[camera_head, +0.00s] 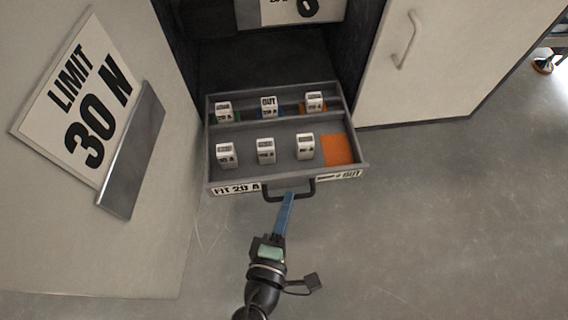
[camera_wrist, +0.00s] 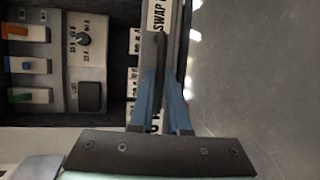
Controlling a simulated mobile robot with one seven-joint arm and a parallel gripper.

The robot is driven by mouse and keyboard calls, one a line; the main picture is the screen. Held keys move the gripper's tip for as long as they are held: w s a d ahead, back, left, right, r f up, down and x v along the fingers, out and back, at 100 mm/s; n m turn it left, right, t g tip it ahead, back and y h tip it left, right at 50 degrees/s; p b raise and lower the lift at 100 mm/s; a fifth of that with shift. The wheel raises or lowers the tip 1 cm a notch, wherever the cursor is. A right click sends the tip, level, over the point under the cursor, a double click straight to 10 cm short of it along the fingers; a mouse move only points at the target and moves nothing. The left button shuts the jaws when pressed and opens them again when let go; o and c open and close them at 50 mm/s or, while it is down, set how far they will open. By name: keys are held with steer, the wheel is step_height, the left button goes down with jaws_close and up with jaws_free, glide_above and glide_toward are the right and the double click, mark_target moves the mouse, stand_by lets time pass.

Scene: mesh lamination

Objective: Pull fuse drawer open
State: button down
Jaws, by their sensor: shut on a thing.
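The grey fuse drawer (camera_head: 285,170) stands pulled out of the dark cabinet opening in the head view. It holds several white fuse blocks (camera_head: 266,150) in two rows and a bare orange patch (camera_head: 338,150) at the front right. Its dark bar handle (camera_head: 270,195) is on the front face, between a "FIT 20 A" label and an "OUT" label. My gripper (camera_head: 289,198), with blue fingers, is at this handle and shut on it. In the wrist view the blue fingers (camera_wrist: 162,105) close around the dark handle bar; the exact contact is partly hidden.
A light cabinet door with a pale handle (camera_head: 408,40) is at the right. A panel with a "LIMIT 30 N" sign (camera_head: 80,100) and a metal plate (camera_head: 132,150) is at the left. Grey floor (camera_head: 440,230) is clear in front and to the right.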

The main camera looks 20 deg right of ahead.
steer(key=shift+s+a, duration=0.25)
steer(key=shift+s, duration=0.35)
steer(key=c, duration=0.9)
jaws_free()
steer(key=p+v, duration=0.5)
steer(key=v, duration=0.8)
steer(key=shift+d, duration=0.1)
